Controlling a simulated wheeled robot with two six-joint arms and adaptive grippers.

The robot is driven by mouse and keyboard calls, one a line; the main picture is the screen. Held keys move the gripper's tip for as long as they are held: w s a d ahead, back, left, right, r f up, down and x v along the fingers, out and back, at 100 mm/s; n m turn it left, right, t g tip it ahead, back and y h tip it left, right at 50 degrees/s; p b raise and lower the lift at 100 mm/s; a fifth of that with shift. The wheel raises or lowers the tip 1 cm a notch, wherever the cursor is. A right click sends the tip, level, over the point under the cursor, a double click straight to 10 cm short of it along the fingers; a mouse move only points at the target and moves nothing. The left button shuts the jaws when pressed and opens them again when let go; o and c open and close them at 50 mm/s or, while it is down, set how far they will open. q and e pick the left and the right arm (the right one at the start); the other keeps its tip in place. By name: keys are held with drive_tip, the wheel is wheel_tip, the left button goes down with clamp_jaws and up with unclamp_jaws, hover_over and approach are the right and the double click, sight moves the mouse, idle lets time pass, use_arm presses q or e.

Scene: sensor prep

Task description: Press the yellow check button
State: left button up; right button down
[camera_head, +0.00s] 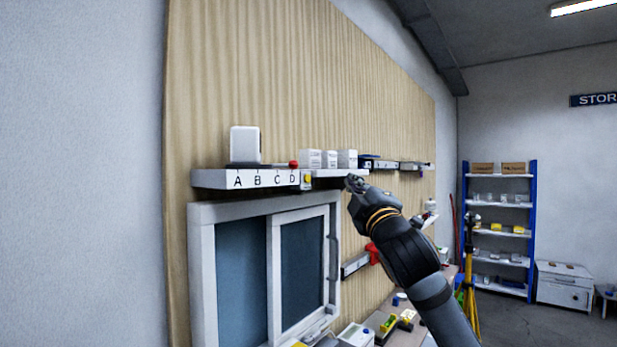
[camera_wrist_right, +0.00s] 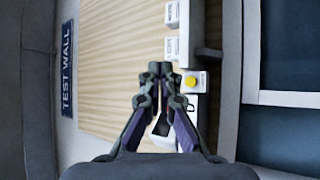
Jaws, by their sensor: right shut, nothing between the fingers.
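I cannot tell the exact distance to the button. My left gripper is not in view.
A white box-like device (camera_head: 245,143) and a red knob (camera_head: 293,164) stand on the lettered shelf. Several small white boxes (camera_head: 329,159) stand to their right. A sliding window (camera_head: 270,270) is below. A cluttered bench (camera_head: 400,335) lies under my right arm.

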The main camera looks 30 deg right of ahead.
sight(307, 178)
drive_tip(key=shift+s+r, duration=0.1)
idle(0.3)
drive_tip(key=w+a+p, duration=0.1)
drive_tip(key=w+p, duration=0.1)
drive_tip(key=w+a+p, duration=0.1)
drive_tip(key=w+p, duration=0.2)
drive_tip(key=w+a+p, duration=0.1)
drive_tip(key=w+p, duration=0.1)
drive_tip(key=w, duration=0.1)
drive_tip(key=shift+a+r, duration=0.1)
drive_tip(key=shift+a, duration=0.1)
drive_tip(key=shift+w, duration=0.1)
idle(1.2)
